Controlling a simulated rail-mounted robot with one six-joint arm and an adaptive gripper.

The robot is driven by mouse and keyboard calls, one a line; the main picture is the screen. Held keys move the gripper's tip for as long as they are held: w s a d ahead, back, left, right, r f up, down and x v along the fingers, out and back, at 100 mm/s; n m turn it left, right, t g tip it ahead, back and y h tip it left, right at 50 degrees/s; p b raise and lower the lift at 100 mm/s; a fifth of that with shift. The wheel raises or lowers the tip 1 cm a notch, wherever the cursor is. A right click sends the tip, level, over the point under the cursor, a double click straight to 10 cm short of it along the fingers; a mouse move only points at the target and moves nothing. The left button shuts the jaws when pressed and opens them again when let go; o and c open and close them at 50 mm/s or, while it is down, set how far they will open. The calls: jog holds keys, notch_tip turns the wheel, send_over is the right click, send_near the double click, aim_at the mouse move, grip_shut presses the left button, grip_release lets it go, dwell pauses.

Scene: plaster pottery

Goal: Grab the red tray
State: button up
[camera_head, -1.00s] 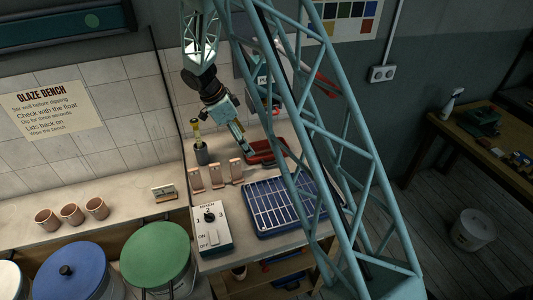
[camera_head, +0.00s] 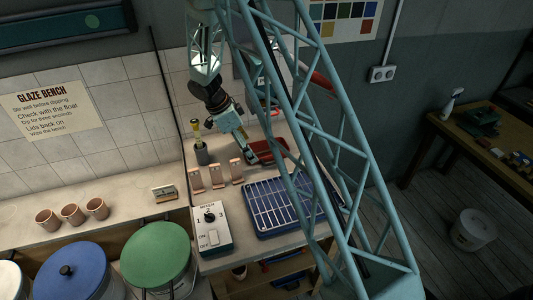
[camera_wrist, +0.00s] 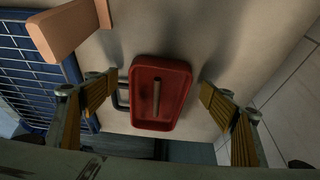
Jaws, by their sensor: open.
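The red tray (camera_head: 281,146) lies on the bench top, partly hidden by my gripper and arm in the head view. In the wrist view the red tray (camera_wrist: 146,108) is a small rounded rectangle with a raised rim, and a thin grey-brown bar lies along its middle. A dark loop, like a handle, shows at its left side. My gripper (camera_wrist: 160,95) is open and empty, with one yellow-padded finger on each side of the tray, both apart from it in the picture. In the head view my gripper (camera_head: 247,148) is at the tray's left part; the exact height gap is unclear.
A blue rack (camera_head: 280,207) and a white switch box (camera_head: 211,230) stand in front on the bench. Several terracotta pieces (camera_head: 217,178) stand just left of the tray; one block (camera_wrist: 64,28) is close in the wrist view. A dark cup with a yellow-handled tool (camera_head: 201,154) is farther left.

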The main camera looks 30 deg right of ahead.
jog(key=shift+x, duration=1.25)
jog(key=shift+c, duration=0.4)
jog(key=c, duration=0.9)
jog(key=shift+c, duration=0.2)
jog(key=shift+r, duration=0.15)
jog(key=shift+s+a+r, duration=0.1)
jog(key=shift+s+r, duration=0.1)
jog(key=shift+r, duration=3.1)
jog(key=s+a+b, duration=0.1)
jog(key=s, duration=0.5)
jog(key=s+a+b, duration=0.1)
jog(key=s, duration=0.6)
jog(key=s+a+b, duration=0.1)
jog(key=s, duration=0.5)
jog(key=shift+s+r+b, duration=0.1)
jog(key=shift+s+b, duration=0.1)
jog(key=shift+b, duration=0.2)
